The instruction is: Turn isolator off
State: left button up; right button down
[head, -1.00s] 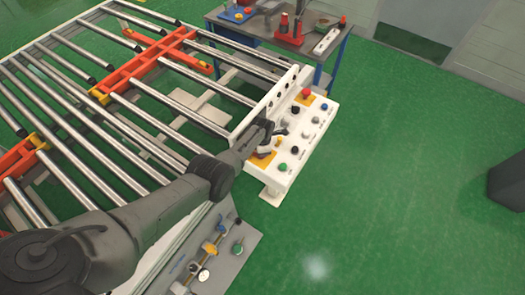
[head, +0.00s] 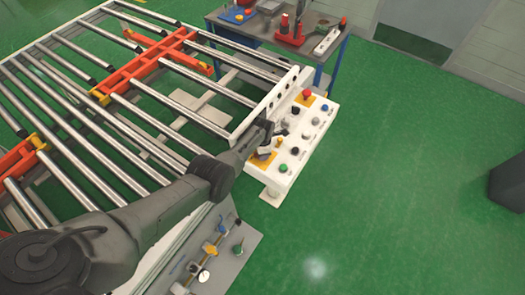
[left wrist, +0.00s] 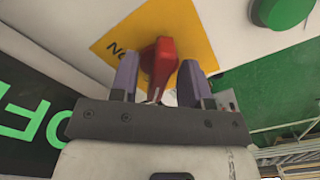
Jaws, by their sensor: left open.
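The isolator is a red rotary handle (left wrist: 160,64) on a yellow plate (left wrist: 196,22) in the left wrist view. Large letters on the plate are partly visible. My left gripper (left wrist: 158,70) is open, with one purple finger on each side of the red handle. I cannot tell whether the fingers touch it. In the head view my left gripper (head: 270,143) is over the near end of the white control panel (head: 309,130). The yellow plate (head: 262,161) shows just beside it, and the gripper hides the handle there. My right gripper is not in view.
A green button (left wrist: 281,10) is close to the right finger. A black sign with green letters (left wrist: 45,120) is at left. The roller conveyor (head: 110,110) lies left of the panel. A workbench (head: 262,31) stands behind.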

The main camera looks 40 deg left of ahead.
pick_arm(q)
notch_tip(320, 180, up, 6)
jog(key=p, duration=0.3)
jog(key=shift+f, duration=0.2)
notch_tip(320, 180, up, 8)
jog(key=p, duration=0.1)
jog(key=shift+r, duration=0.1)
dwell(0.5)
